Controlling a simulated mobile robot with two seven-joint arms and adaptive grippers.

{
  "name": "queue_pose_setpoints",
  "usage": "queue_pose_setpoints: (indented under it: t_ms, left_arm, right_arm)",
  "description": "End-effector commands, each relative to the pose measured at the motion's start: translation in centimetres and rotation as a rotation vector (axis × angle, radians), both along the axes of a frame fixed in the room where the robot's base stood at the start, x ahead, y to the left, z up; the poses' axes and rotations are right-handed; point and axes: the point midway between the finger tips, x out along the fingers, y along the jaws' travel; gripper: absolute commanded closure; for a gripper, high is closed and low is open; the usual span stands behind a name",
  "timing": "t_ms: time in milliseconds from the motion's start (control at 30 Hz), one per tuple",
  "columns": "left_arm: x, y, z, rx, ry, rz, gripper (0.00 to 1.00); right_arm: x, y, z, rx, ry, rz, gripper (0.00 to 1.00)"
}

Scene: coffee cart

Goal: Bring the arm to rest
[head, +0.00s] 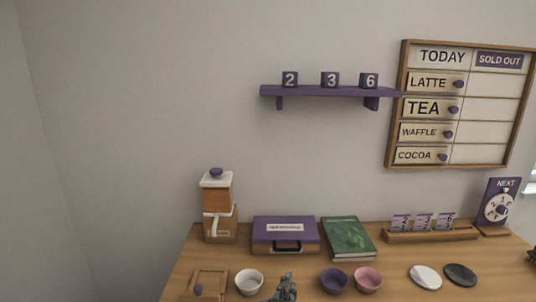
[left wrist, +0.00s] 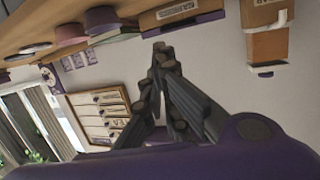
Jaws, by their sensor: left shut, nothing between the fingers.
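My left gripper (head: 284,284) shows at the bottom of the head view, above the near part of the wooden table (head: 210,259). It stands between the white bowl (head: 249,283) and the purple bowl (head: 334,281). In the left wrist view its fingers (left wrist: 160,52) are closed together with nothing between them. Most of the left arm is below the head view's edge. A small dark part shows at the head view's right edge, too little to tell what it is. My right gripper is not clearly seen.
A wooden grinder (head: 217,208), a purple box (head: 285,234) and a green book (head: 347,238) stand behind the gripper. To the right are a pink bowl (head: 367,280), a white disc (head: 426,277), a dark disc (head: 460,275) and a card rack (head: 432,235). A shelf (head: 325,91) hangs above.

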Motion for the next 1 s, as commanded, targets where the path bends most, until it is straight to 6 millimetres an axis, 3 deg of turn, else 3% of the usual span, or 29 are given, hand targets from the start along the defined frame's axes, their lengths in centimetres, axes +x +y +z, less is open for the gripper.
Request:
queue_pose_setpoints:
  t_ms: [33, 200, 367, 500, 600, 733, 867, 1000]
  left_arm:
    - [-1.2, 1.9, -2.9, 0.003, 0.037, 0.009, 1.0]
    - [-7.0, 8.3, -12.1, -0.006, 0.156, 0.053, 1.0]
    - [-14.6, 14.6, -19.4, -0.004, 0.286, 0.119, 1.0]
    - [-22.2, 19.4, -24.2, 0.01, 0.409, 0.181, 1.0]
    - [-27.1, 21.9, -26.5, 0.03, 0.49, 0.214, 1.0]
    - [-31.6, 23.7, -28.0, 0.057, 0.559, 0.238, 1.0]
    - [-33.6, 24.2, -28.6, 0.063, 0.59, 0.246, 1.0]
    - [-33.7, 24.2, -28.6, 0.064, 0.591, 0.246, 1.0]
  right_arm:
    - [0.1, 0.2, 0.4, 0.003, -0.003, 0.001, 0.73]
    - [-0.5, 0.3, 0.7, 0.006, 0.008, 0.005, 0.73]
    - [-0.5, 0.2, 1.2, 0.003, 0.006, 0.01, 0.73]
    - [0.0, 0.1, 2.0, 0.002, -0.006, 0.012, 0.73]
    - [0.2, 0.1, 2.4, 0.002, -0.013, 0.011, 0.73]
    - [0.3, 0.2, 2.7, 0.003, -0.018, 0.011, 0.73]
    - [0.3, 0.2, 2.8, 0.005, -0.018, 0.009, 0.73]
    - [0.3, 0.2, 2.8, 0.005, -0.018, 0.009, 0.73]
